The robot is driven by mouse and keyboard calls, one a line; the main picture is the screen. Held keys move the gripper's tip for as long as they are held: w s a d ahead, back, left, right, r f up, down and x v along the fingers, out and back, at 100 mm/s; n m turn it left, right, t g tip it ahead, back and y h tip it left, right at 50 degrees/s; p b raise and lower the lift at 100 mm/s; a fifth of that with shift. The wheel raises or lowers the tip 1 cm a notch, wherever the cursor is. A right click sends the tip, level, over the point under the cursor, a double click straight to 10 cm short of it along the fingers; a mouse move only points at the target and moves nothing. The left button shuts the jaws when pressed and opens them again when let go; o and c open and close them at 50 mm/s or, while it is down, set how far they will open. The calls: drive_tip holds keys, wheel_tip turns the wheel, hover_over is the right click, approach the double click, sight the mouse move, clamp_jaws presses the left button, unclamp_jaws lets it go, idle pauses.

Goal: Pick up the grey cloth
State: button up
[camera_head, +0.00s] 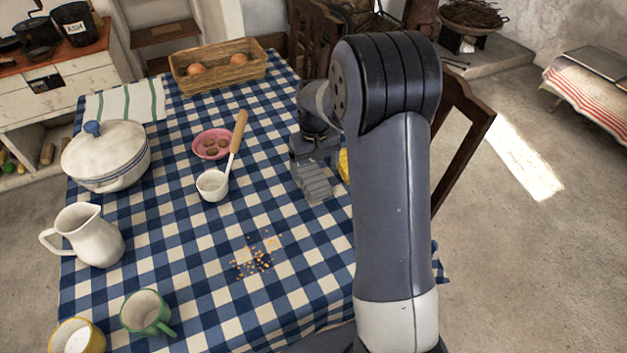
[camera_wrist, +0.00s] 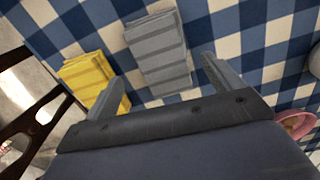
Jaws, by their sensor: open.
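The grey cloth (camera_head: 316,184) lies folded on the blue and white checked tablecloth, near the table's right edge. In the wrist view the grey cloth (camera_wrist: 158,52) shows darker stripes and lies ahead of the fingers, roughly between their lines. My gripper (camera_wrist: 165,80) is open and empty, with its two fingers apart. In the head view my gripper (camera_head: 312,155) is just behind the cloth, partly hidden by my arm. I cannot tell its exact height above the table.
A folded yellow cloth (camera_wrist: 92,82) lies close beside the grey one; my arm mostly hides it in the head view. A pink bowl (camera_head: 212,144) and a ladle (camera_head: 216,181) are to the left. Crumbs (camera_head: 255,258) lie nearer the front. A chair (camera_head: 462,130) stands at the right edge.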

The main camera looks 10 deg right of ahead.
sight(313, 177)
drive_tip(key=shift+a+f, duration=0.2)
drive_tip(key=shift+f, duration=1.7)
drive_tip(key=c, duration=1.1)
